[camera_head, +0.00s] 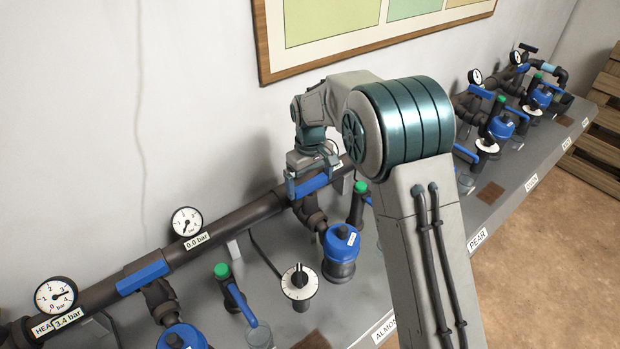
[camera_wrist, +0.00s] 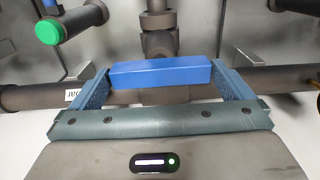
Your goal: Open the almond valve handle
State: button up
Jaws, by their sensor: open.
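A blue bar handle (camera_head: 314,184) sits on the dark main pipe above the branch with the ALMOND label (camera_head: 385,328) in front. It lies lengthwise along the pipe. In the wrist view the same handle (camera_wrist: 160,75) spans the gap between my two fingers, with one finger near each end. My gripper (camera_head: 303,186) is open around the handle. In the wrist view, I cannot tell whether the fingers (camera_wrist: 160,66) touch its ends. My arm hides part of the pipe to the right in the head view.
A pressure gauge (camera_head: 187,222) reads 0.0 bar left of the handle. Another blue handle (camera_head: 142,277) lies along the pipe farther left. A blue-capped filter (camera_head: 342,242), a white dial (camera_head: 299,281) and a green-tipped valve (camera_head: 222,270) stand in front. The wall is close behind.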

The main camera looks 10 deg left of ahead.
jog(key=c, duration=0.6)
jog(key=shift+n, duration=0.4)
jog(key=n+b, duration=0.1)
jog(key=n, duration=0.1)
jog(key=shift+n, duration=0.3)
jog(key=n, duration=0.3)
jog(key=shift+n, duration=0.3)
jog(key=n, duration=0.5)
jog(key=shift+r+n, duration=0.1)
jog(key=shift+n, duration=0.2)
jog(key=n+p, duration=0.1)
jog(key=n, duration=0.4)
jog(key=shift+a+n, duration=0.1)
jog(key=shift+n, duration=0.2)
